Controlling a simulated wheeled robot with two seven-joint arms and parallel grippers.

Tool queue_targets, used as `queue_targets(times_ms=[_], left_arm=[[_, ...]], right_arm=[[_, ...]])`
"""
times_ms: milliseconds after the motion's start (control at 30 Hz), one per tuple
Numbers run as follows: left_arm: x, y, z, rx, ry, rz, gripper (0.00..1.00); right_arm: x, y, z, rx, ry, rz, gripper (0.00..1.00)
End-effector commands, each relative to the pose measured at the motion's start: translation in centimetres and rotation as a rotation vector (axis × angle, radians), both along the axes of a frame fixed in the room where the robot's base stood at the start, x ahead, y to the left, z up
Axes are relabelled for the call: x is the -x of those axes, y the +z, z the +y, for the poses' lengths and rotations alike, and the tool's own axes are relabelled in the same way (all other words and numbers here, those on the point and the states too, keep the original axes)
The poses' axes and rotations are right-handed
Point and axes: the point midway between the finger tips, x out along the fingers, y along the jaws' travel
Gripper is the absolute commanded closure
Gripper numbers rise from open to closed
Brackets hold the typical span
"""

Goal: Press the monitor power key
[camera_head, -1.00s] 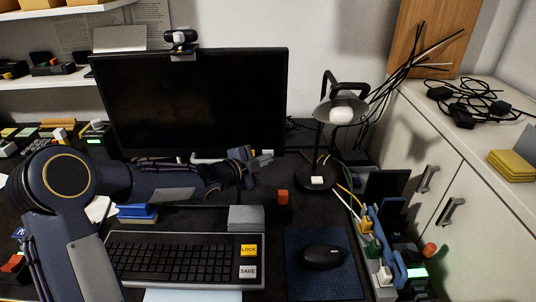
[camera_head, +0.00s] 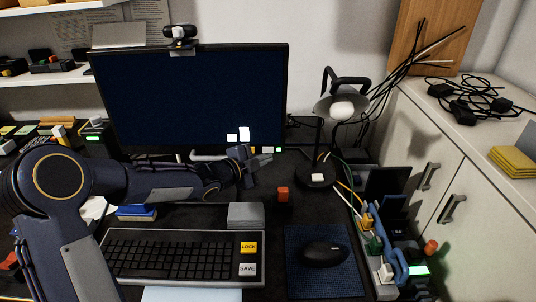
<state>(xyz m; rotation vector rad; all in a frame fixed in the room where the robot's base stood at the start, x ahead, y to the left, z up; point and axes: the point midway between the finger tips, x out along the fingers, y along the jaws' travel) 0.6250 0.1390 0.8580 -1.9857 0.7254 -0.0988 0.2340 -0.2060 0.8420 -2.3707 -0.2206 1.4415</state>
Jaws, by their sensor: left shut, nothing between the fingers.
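The monitor (camera_head: 190,95) stands at the back of the desk. Its screen is lit dark blue, with two small white blocks near the lower right. Small pale keys (camera_head: 266,150) sit at the monitor's lower right edge; which one is the power key I cannot tell. My left arm reaches across in front of the monitor's lower edge. My left gripper (camera_head: 260,160) is shut and empty, just below those keys; whether it touches one I cannot tell. My right gripper is not in view.
A keyboard (camera_head: 180,255) with LOCK and SAVE keys lies in front. A mouse (camera_head: 325,253) rests on a blue mat (camera_head: 300,280). A lamp (camera_head: 342,108) stands right of the monitor.

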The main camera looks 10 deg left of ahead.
Motion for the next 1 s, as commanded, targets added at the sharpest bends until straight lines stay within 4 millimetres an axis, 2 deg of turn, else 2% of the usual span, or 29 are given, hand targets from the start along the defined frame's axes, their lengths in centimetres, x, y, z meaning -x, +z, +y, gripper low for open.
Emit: queue_targets(times_ms=[367, 733, 1000], left_arm=[[0.4, -0.1, -0.1, -0.001, 0.000, -0.001, 1.00], [4.0, -0.3, -0.8, -0.001, -0.001, -0.001, 1.00], [6.0, -0.1, -1.2, 0.000, -0.001, -0.001, 1.00]], right_arm=[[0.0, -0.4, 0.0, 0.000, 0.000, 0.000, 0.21], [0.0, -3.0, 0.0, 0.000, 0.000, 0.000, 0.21], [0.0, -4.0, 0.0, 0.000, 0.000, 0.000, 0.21]])
